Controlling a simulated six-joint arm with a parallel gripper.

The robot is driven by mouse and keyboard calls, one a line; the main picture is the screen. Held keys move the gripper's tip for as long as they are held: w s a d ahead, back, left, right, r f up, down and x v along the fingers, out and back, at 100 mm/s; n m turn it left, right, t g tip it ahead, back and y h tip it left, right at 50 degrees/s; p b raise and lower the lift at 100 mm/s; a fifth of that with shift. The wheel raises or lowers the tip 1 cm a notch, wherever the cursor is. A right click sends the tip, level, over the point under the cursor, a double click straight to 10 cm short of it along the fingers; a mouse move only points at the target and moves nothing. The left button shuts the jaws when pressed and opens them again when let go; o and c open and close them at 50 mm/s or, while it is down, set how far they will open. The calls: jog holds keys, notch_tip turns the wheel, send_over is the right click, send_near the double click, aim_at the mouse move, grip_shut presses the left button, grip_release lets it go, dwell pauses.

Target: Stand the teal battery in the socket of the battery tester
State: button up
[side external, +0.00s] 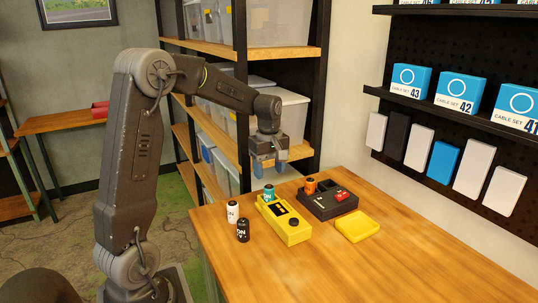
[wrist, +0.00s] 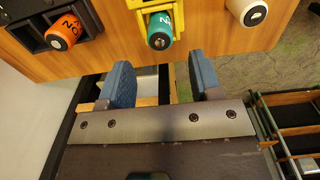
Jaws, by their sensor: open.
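The teal battery (side external: 269,193) stands upright at the far end of the yellow battery tester (side external: 290,231), apparently in its socket. In the wrist view the teal battery (wrist: 160,32) shows its end cap, with the yellow frame of the tester (wrist: 143,5) around its base. My gripper (side external: 268,168) hangs above and behind the battery in the side view. In the wrist view my gripper (wrist: 159,62) has its two blue fingers apart with nothing between them, and the battery is clear of the fingertips. The bottom of the battery is hidden in the tester.
A white battery (side external: 232,211) and a black one (side external: 242,231) stand left of the tester. A dark case (side external: 322,207) at the right holds an orange battery (side external: 310,186) and a red one (side external: 342,196). A yellow tray (side external: 357,226) lies nearby. The front right table is clear.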

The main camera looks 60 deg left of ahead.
aim_at(269, 186)
notch_tip(269, 186, up, 5)
jog(key=s+d+r+m+t, duration=0.1)
jog(key=s+d+r+m, duration=0.1)
jog(key=s+d+m, duration=0.35)
jog(key=s+d+r+m+t, duration=0.2)
jog(key=d+m, duration=0.1)
jog(key=d, duration=0.5)
jog(key=s+d+f+m+t, duration=0.2)
jog(key=s+d+m, duration=0.6)
jog(key=s+m, duration=0.1)
jog(key=shift+s+f+t, duration=0.2)
jog(key=shift+s+t, duration=0.1)
jog(key=shift+s, duration=0.05)
